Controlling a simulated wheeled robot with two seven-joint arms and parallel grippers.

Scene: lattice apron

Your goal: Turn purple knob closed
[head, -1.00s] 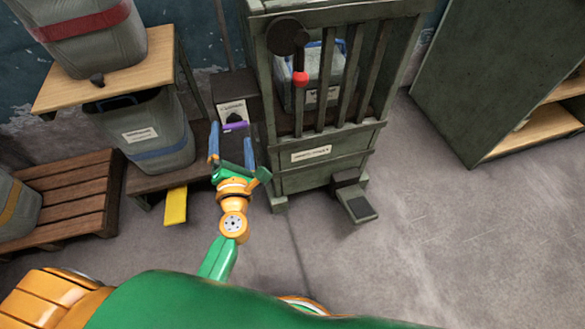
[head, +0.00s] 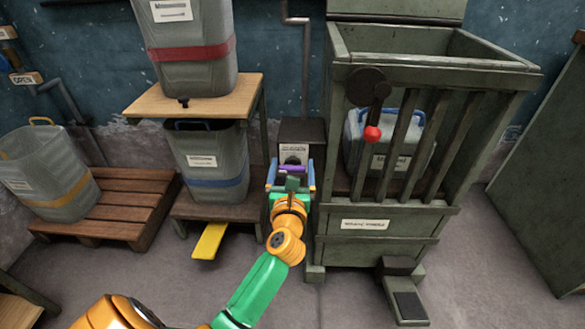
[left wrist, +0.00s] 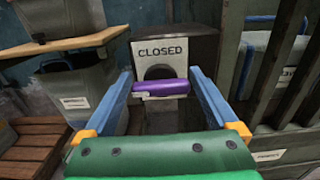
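The purple knob (head: 290,168) is a bar lying level on the front of a dark box, below a white label plate. It also shows in the left wrist view (left wrist: 160,88), where the plate (left wrist: 160,52) reads CLOSED above a dark round part. My left gripper (head: 291,172) is open, its blue fingers on either side of the knob. My right gripper is not in view.
A green slatted crate (head: 390,250) with a red-tipped lever (head: 372,133) stands close on the right. On the left are a grey bin (head: 208,155) on a low stand, a wooden shelf (head: 250,92) and a yellow pedal (head: 209,240). Floor is clear in front.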

